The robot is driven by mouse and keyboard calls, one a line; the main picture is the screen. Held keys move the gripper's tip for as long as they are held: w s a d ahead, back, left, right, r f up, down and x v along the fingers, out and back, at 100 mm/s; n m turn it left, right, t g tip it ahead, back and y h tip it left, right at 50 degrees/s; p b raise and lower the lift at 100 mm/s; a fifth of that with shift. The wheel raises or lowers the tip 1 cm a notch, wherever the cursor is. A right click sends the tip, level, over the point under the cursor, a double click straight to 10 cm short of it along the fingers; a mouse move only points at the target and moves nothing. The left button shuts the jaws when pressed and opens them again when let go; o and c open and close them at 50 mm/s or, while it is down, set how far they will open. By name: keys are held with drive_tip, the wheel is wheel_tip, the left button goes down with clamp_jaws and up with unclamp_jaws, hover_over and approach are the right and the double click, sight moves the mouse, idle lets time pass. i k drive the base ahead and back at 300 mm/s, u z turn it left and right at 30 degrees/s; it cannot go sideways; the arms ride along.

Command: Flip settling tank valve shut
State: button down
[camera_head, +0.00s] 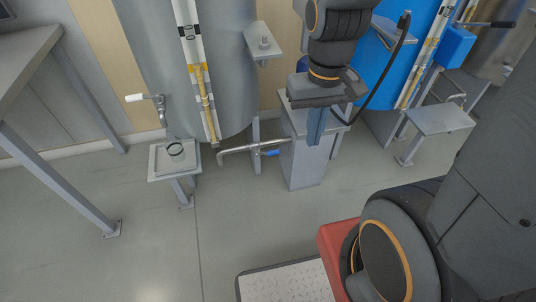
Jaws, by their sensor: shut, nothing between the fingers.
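A tall grey cylindrical tank (210,60) with a sight gauge on its front stands at upper centre-left. I cannot tell for certain that this is the settling tank. My gripper (315,143) points down in front of a grey pedestal, to the right of the blue lever in the picture and apart from it. Its fingers are together with nothing between them.
A blue tank (400,40) and a grey stand (440,119) are at right. A table (20,60) is at left.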

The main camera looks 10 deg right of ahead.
sight(276, 152)
drive_tip(key=z, duration=1.35)
drive_tip(key=k, duration=1.25)
drive_tip(key=u, duration=1.35)
drive_tip(key=i, duration=0.5)
